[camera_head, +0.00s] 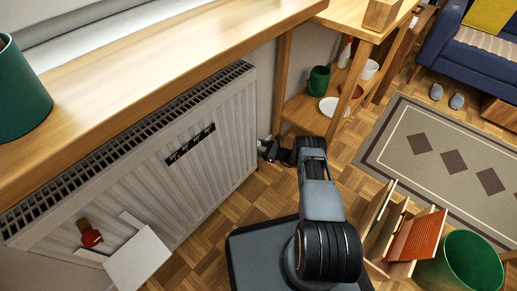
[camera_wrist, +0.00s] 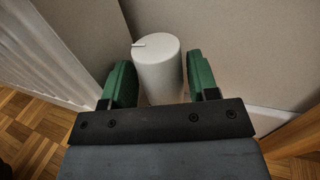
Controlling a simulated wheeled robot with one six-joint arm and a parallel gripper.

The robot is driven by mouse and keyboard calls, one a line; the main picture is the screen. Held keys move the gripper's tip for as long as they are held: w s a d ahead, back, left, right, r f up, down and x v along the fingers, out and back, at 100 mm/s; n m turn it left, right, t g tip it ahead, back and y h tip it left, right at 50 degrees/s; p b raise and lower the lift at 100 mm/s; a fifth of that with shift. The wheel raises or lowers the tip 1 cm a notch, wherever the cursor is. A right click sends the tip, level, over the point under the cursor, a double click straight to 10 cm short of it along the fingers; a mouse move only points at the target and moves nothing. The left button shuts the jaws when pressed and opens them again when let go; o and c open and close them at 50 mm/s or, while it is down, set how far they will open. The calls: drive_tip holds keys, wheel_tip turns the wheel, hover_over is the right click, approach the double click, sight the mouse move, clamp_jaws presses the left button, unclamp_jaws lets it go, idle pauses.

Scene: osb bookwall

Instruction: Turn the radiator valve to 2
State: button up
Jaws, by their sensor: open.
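The radiator valve is a white upright cylindrical knob (camera_wrist: 158,68) in the wrist view, with a small pointer-like mark at the left of its top rim. No readable numbers show on it. My gripper (camera_wrist: 159,57) is open, with one green finger on each side of the knob. Narrow gaps seem to show beside the knob, so I cannot tell any contact. In the head view my gripper (camera_head: 267,147) is low by the right end of the white radiator (camera_head: 225,110); the valve cannot be made out there. The radiator's edge (camera_wrist: 62,50) also shows in the wrist view.
A wooden shelf (camera_head: 150,62) runs above the radiator. A dark marked strip (camera_head: 190,143) and a red item (camera_head: 89,234) are on the radiator's front. A wooden rack (camera_head: 305,112) with crockery stands just right of my gripper. A green bin (camera_head: 465,265) stands at lower right.

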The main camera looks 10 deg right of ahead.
drive_tip(key=shift+w+a, duration=0.1)
drive_tip(key=shift+a, duration=0.1)
drive_tip(key=shift+c, duration=0.4)
drive_tip(key=c, duration=0.6)
drive_tip(key=shift+o, duration=0.2)
drive_tip(key=shift+a+r+m+t+h+p, duration=0.1)
drive_tip(key=shift+r+m+t+h+p, duration=0.05)
drive_tip(key=shift+m+t+h+p, duration=0.7)
drive_tip(key=shift+m+t+h, duration=1.45)
drive_tip(key=shift+t+h, duration=0.1)
drive_tip(key=shift+h, duration=0.2)
drive_tip(key=shift+f, duration=0.2)
drive_tip(key=o, duration=0.6)
drive_tip(key=shift+o, duration=0.2)
